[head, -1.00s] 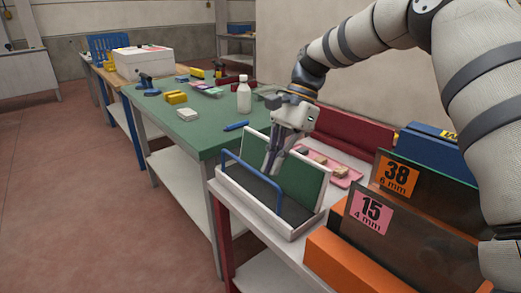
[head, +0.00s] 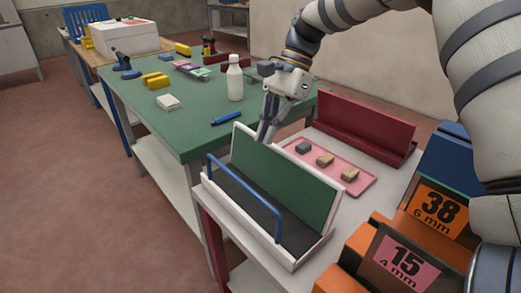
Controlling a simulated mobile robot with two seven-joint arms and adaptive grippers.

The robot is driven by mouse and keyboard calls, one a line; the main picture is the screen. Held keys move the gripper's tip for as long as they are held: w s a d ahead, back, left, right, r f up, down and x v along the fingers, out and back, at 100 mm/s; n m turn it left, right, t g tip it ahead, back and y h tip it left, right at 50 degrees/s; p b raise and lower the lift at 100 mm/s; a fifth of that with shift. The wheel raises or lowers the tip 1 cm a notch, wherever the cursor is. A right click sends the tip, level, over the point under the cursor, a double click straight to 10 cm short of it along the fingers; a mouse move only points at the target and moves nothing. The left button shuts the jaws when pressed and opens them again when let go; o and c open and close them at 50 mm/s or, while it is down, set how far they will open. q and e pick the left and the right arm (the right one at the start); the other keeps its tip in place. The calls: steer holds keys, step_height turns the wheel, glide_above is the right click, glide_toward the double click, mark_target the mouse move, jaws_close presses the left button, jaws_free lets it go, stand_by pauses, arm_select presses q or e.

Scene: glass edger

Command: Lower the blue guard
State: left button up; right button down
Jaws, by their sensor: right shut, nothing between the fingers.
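A blue hoop-shaped bar (head: 244,184) stands upright along the front of a white tray (head: 291,258) with a dark floor and a green back panel (head: 285,180). The frames do not show clearly which blue part is the guard. My right gripper (head: 267,132) points down at the green panel's far-left top edge, apart from the blue bar. It is shut and empty. My left gripper is out of view.
A pink tray (head: 303,148) with small blocks lies behind the green panel, before a dark red rack (head: 365,130). A green table (head: 200,128) with a white bottle (head: 235,78) and tools stands at left. My right arm covers the upper right.

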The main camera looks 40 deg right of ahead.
steer(key=x, duration=0.8)
steer(key=shift+a+f, duration=0.2)
steer(key=shift+f, duration=0.15)
